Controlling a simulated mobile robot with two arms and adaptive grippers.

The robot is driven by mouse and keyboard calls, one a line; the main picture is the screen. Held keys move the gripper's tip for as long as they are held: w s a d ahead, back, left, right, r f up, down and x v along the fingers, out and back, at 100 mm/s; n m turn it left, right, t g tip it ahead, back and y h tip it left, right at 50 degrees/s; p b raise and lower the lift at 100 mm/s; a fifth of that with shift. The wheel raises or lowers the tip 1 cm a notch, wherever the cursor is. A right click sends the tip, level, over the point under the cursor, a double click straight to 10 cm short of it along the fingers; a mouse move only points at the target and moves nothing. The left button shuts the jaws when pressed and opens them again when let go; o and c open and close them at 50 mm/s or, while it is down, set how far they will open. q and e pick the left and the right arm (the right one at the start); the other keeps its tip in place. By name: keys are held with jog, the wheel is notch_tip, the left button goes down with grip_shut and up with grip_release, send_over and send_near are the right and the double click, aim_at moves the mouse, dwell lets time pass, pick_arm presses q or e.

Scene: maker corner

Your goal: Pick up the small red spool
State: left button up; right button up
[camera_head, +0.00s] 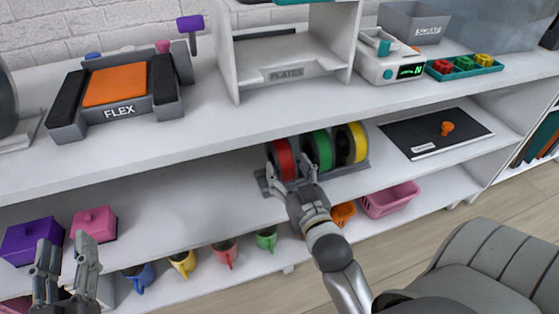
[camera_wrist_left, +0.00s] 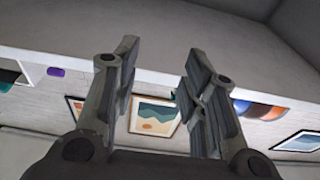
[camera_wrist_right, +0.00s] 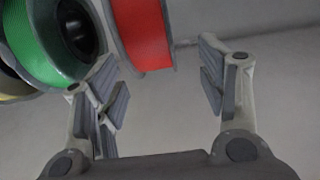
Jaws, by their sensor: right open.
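The small red spool (camera_head: 284,160) stands upright at the left end of a grey holder (camera_head: 354,168) on the middle shelf, beside a green spool (camera_head: 322,150) and a yellow spool (camera_head: 358,142). My right gripper (camera_head: 292,180) is open at the near side of the red spool, its fingers on either side of the spool's lower part. In the right wrist view the red spool (camera_wrist_right: 143,32) lies beyond the fingertips, nearer the left finger; contact cannot be told. The gap of that gripper (camera_wrist_right: 165,85) is empty. My left gripper (camera_head: 68,255) is open and empty at the lower left.
The upper shelf (camera_head: 215,130) lies closely above the spools. A black mat (camera_head: 434,134) with an orange part is to their right. Purple (camera_head: 30,240) and pink (camera_head: 93,222) boxes stand near my left gripper.

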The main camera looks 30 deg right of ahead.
aim_at(281, 154)
jog(key=shift+w+d, duration=0.15)
jog(key=shift+w, duration=0.55)
jog(key=shift+w+d+f, duration=0.15)
jog(key=shift+w, duration=0.15)
jog(key=x, duration=0.1)
jog(key=b+x, duration=0.2)
jog(key=shift+w+d+f, duration=0.3)
jog(key=shift+w+d, duration=0.1)
jog(key=shift+w, duration=0.3)
jog(key=c, duration=1.2)
jog(key=shift+r, duration=0.1)
jog(key=shift+c, duration=0.7)
pick_arm(q)
jog(key=s+r+t+h, duration=0.2)
jog(key=s+r+t, duration=0.2)
jog(key=r, duration=0.5)
jog(key=shift+t, duration=1.1)
jog(key=shift+d, duration=0.1)
